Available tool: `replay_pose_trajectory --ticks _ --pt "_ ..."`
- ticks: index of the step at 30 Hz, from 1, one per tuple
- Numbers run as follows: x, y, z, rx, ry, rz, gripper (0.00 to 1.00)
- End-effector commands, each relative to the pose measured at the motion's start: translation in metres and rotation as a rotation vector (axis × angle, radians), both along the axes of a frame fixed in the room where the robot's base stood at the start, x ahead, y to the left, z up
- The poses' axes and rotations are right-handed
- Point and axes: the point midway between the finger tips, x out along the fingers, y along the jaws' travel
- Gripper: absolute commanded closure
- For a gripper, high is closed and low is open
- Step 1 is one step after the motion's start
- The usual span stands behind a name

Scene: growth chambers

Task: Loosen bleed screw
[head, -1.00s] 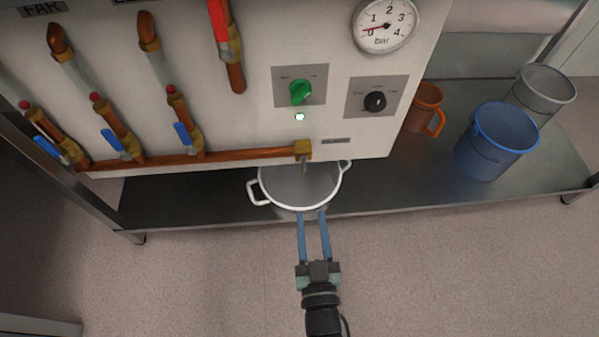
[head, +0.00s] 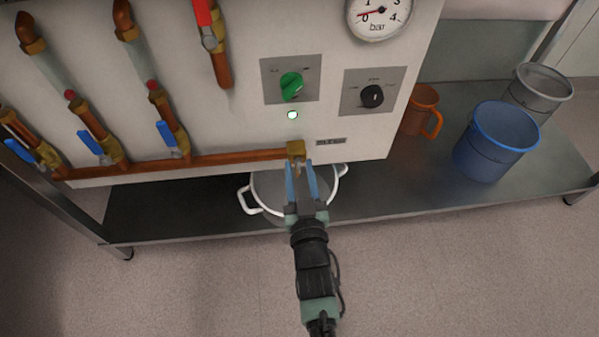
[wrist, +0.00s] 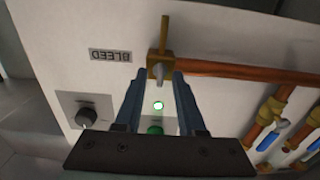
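The bleed fitting is a brass block (head: 295,149) at the right end of the copper pipe. In the wrist view, which is upside down, the block (wrist: 153,61) carries a grey bleed screw (wrist: 159,73) and a thin brass spout (wrist: 164,34). A label reading BLEED (wrist: 110,55) is beside it. My gripper (head: 300,168) is open, its two blue fingers pointing at the fitting from the front. In the wrist view the gripper (wrist: 158,78) shows one fingertip on either side of the screw, with visible gaps. How deep the tips reach is hard to tell.
A white pot (head: 258,192) stands on the metal shelf (head: 400,190) below the fitting. Above are a green knob (head: 291,84), a black knob (head: 372,96) and a lit indicator (head: 292,115). An orange jug (head: 421,107) and blue bucket (head: 495,142) stand right.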

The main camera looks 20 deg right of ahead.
Motion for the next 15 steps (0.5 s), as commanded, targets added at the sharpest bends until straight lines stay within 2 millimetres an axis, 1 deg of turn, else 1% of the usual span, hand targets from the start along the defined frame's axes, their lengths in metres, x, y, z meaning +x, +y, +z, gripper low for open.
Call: replay_pose_trajectory --ticks 4,5,9,11,15 --pt "-0.0001 0.0000 0.0001 0.000 0.000 0.000 0.61" --pt "-0.0001 0.0000 0.0002 0.000 0.000 0.000 0.63" --pt "-0.0003 0.0001 0.0001 0.000 0.000 0.000 0.88" --pt "-0.0003 0.0001 0.0002 0.000 0.000 0.000 0.99" --pt "-0.0004 0.0001 0.0002 0.000 0.000 0.000 1.00"
